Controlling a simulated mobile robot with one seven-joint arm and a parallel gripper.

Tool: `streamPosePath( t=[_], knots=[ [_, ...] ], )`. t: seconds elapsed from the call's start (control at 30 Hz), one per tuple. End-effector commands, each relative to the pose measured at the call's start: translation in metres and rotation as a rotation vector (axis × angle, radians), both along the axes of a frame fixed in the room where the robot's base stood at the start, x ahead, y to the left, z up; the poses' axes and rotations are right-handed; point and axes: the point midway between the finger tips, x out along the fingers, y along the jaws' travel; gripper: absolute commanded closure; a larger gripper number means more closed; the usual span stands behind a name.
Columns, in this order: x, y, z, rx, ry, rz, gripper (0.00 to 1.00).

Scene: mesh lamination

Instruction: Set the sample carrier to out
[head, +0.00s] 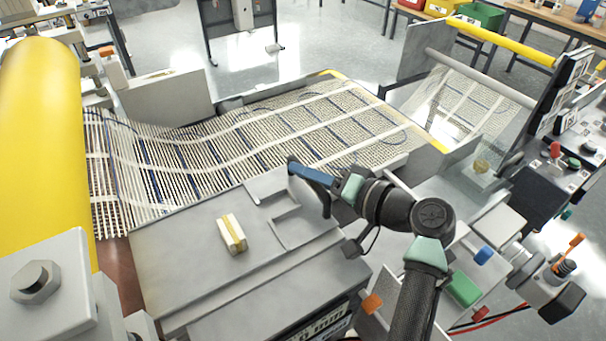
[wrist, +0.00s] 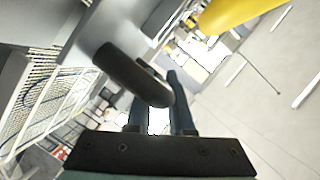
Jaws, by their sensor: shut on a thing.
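My gripper (head: 300,168) is at the right rear of the flat grey tabletop of the machine, its blue fingers pointing left. In the wrist view my gripper (wrist: 158,105) has its two fingers on a thick dark rounded handle (wrist: 128,70). It is shut on this handle, and the fingers hide part of it. In the head view the arm and fingers mostly hide the handle. A grey plate with bracket-shaped edges (head: 268,188) lies beside the fingers; I cannot tell for certain whether it is the sample carrier. A cream block with a yellow stripe (head: 232,233) lies on the tabletop.
A striped mesh web (head: 240,135) runs behind the tabletop. A large yellow roller (head: 40,130) stands at the left. Control boxes with a green button (head: 463,289) and a blue knob (head: 483,255) are close to my arm on the right. Open floor (wrist: 250,95) shows in the wrist view.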

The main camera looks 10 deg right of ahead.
Motion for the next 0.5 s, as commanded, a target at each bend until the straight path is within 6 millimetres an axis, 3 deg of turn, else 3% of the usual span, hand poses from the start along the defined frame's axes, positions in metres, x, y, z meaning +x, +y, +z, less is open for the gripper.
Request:
streamPosePath(
  t=[0.1,0.13,0.27,0.5],
  knots=[
    [0.0012,-0.0053,0.0022,-0.002,-0.006,-0.015,1.0],
    [0.0013,-0.0054,0.0022,-0.002,-0.006,-0.015,0.75],
    [0.001,-0.0041,0.0018,-0.001,-0.005,-0.012,0.51],
    [0.0007,-0.0025,0.001,0.0,-0.004,-0.007,0.5]
  ],
)
